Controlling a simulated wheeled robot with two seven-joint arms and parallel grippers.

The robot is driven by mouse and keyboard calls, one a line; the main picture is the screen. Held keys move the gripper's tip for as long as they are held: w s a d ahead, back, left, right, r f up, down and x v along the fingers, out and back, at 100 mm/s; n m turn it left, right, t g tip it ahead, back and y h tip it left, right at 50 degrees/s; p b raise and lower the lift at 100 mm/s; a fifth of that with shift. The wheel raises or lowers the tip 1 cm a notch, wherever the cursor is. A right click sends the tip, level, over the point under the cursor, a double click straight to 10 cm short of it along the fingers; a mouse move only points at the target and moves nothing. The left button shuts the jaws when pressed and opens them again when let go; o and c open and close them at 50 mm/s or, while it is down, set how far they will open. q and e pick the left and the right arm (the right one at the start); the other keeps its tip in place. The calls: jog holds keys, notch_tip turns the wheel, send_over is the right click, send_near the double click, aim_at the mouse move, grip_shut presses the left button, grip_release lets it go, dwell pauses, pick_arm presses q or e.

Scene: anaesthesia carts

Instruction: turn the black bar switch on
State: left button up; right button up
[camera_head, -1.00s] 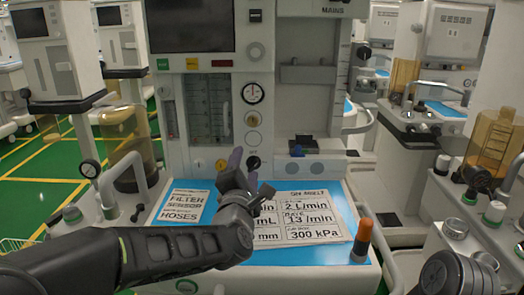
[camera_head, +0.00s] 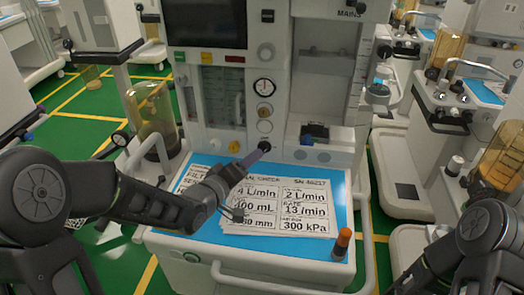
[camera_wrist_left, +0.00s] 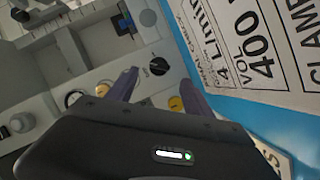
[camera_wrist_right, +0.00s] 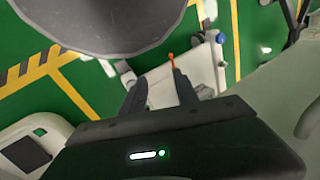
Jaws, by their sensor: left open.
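The black bar switch (camera_head: 264,146) is a round black knob low on the front panel of the middle cart, below a gauge. It shows clearly in the left wrist view (camera_wrist_left: 159,66), uncovered between the fingertips. My left gripper (camera_wrist_left: 160,78) is open, its purple fingers pointing at the panel on either side of the switch. In the head view the left gripper (camera_head: 250,158) is seen from the side, tips close to the switch; contact cannot be told. My right gripper (camera_wrist_right: 158,78) is open and empty, away from the panel.
A blue shelf (camera_head: 215,225) with printed cards (camera_head: 305,212) lies below the panel. An orange-topped cylinder (camera_head: 341,243) stands at its right front corner. A yellowish canister (camera_head: 152,110) is left of the panel. Other carts (camera_head: 460,110) stand at the right.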

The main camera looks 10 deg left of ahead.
aim_at(264, 150)
pick_arm(q)
jog(key=p+x, duration=0.1)
jog(key=x, duration=0.6)
jog(key=shift+w+d, duration=0.1)
jog(key=shift+w, duration=0.2)
grip_shut()
dwell(0.4)
